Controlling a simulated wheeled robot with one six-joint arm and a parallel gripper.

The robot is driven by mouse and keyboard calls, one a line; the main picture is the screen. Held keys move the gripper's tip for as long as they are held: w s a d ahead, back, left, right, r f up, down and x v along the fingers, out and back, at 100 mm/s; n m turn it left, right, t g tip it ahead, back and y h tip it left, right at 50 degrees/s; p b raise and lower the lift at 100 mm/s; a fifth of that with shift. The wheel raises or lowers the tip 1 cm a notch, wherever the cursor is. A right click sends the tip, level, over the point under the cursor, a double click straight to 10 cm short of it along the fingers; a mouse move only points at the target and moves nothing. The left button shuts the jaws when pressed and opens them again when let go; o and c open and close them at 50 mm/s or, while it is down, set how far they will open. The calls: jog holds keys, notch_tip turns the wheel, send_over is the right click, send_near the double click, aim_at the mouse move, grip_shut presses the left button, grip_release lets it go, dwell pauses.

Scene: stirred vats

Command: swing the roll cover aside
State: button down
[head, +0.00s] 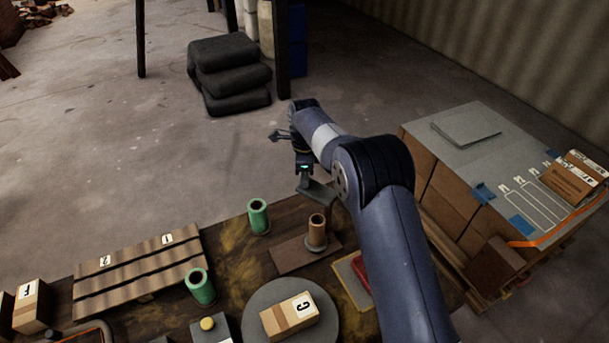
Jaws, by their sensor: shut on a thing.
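My gripper (304,182) is beyond the far edge of the dark table, pointing down at the end of my blue arm. It is shut on a small grey piece (320,193), which I take to be part of the roll cover. The hold itself is too small to make out, and my arm hides what lies to its right. A brown roll (317,231) stands upright on a flat brown board (293,255), below and nearer than the gripper and apart from it.
Green spools (259,217) (200,286) stand on the table. A round grey plate (262,298) bears a box marked G (290,315). A slatted board (140,268) lies left. A carton stack (470,190) stands right of my arm. Dark sacks (229,73) lie on open floor behind.

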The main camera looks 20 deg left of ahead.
jog(key=c, duration=1.2)
grip_release()
jog(key=shift+o, duration=0.2)
jog(key=shift+r, duration=0.1)
notch_tip(320, 180, up, 11)
jog(key=b, duration=0.1)
jog(key=shift+f, duration=0.2)
notch_tip(320, 180, down, 11)
jog(key=shift+r+p, duration=0.1)
jog(key=shift+p, duration=0.45)
jog(key=shift+s+n, duration=0.2)
jog(key=shift+n, duration=0.1)
